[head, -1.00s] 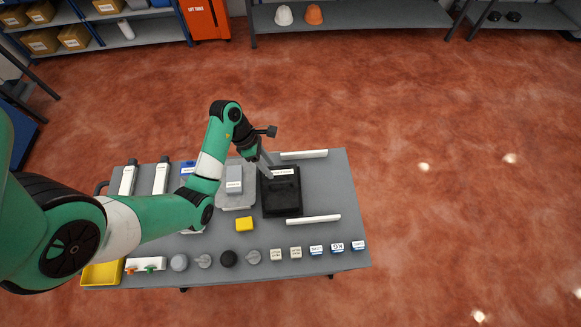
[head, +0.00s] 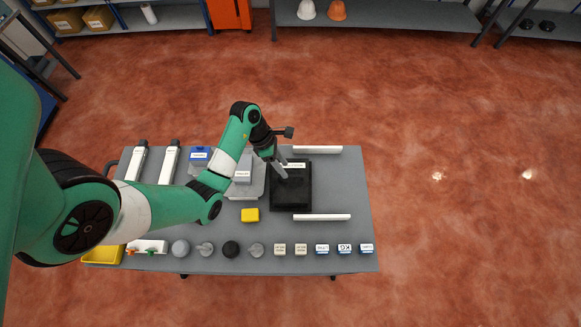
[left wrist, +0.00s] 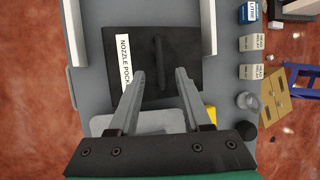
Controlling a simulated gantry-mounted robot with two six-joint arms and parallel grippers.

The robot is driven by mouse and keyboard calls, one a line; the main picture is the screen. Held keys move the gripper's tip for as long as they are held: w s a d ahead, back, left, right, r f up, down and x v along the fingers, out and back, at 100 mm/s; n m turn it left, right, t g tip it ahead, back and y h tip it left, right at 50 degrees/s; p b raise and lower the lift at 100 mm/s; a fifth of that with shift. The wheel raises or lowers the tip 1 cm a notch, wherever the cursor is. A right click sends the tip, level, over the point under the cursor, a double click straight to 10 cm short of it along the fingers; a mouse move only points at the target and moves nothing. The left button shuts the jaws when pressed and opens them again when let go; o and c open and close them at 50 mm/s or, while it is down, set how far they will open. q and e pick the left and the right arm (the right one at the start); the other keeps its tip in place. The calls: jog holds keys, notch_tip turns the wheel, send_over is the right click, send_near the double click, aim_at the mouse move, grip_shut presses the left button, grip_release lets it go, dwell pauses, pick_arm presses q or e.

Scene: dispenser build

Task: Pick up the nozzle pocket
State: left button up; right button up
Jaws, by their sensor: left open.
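The nozzle pocket (head: 291,197) is a black block with a white label, lying on the grey table between two white rails. In the left wrist view the nozzle pocket (left wrist: 180,50) shows its label, reading "NOZZLE POCK", and a dark raised bar across its top. My left gripper (head: 284,176) is over the pocket's left part in the head view. In the left wrist view my left gripper (left wrist: 158,74) is open and empty, its fingertips spread above the pocket's near edge. I cannot tell the height between them. My right gripper is not in view.
White rails (head: 317,149) and (head: 321,217) flank the pocket. A grey tray with a labelled grey block (head: 243,176) stands left of it. The table's right strip is clear.

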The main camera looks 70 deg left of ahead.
aim_at(291, 181)
pick_arm(q)
jog(key=x, duration=0.3)
jog(key=shift+w+d+f+b, duration=0.15)
jog(key=shift+w+f+b, duration=0.05)
jog(key=shift+f+b, duration=0.15)
grip_shut()
dwell(1.0)
